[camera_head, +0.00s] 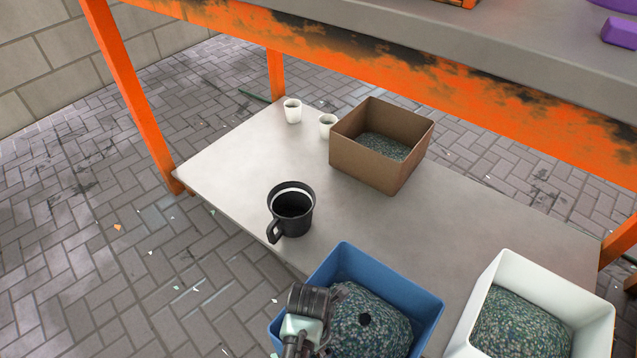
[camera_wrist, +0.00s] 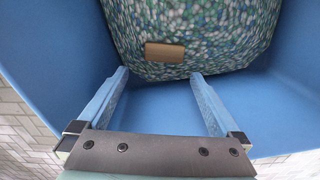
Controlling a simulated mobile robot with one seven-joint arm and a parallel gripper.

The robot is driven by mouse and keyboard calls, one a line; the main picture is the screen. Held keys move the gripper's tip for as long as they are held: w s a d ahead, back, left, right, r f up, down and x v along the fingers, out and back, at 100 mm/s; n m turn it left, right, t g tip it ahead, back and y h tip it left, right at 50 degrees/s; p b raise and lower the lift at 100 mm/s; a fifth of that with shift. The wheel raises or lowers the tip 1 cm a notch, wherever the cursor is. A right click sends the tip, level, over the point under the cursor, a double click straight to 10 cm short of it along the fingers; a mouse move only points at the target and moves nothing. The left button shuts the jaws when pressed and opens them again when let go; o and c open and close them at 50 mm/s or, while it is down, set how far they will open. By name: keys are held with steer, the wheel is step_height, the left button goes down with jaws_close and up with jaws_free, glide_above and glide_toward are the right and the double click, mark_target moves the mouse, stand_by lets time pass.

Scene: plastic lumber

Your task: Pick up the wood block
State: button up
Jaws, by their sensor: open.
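A small brown wood block (camera_wrist: 165,53) lies on the speckled blue-green granules inside the blue bin, as the wrist view shows. My gripper (camera_wrist: 160,75) is open and empty inside the blue bin. Its two blue-grey fingers point toward the block, with the block just beyond the tips and between their lines. In the head view my gripper (camera_head: 326,322) is over the left part of the blue bin (camera_head: 425,312). A dark spot shows on the granules there; I cannot tell what it is. I cannot make out the block in the head view.
A white bin (camera_head: 598,330) with similar granules stands to the right. A brown box (camera_head: 365,165), a black mug (camera_head: 291,212) and two white cups (camera_head: 293,111) (camera_head: 327,125) stand farther back on the grey shelf (camera_head: 235,170). An orange-framed upper shelf (camera_head: 440,85) overhangs the back.

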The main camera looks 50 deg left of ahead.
steer(key=shift+w+d+f+b, duration=0.1)
steer(key=shift+d+f+b, duration=0.05)
steer(key=shift+f+b, duration=1.15)
steer(key=shift+w+d+f+b, duration=0.1)
steer(key=shift+f+b, duration=1.1)
steer(key=shift+f, duration=0.2)
steer(key=shift+r, duration=0.1)
steer(key=c, duration=1.2)
steer(key=shift+c, duration=0.2)
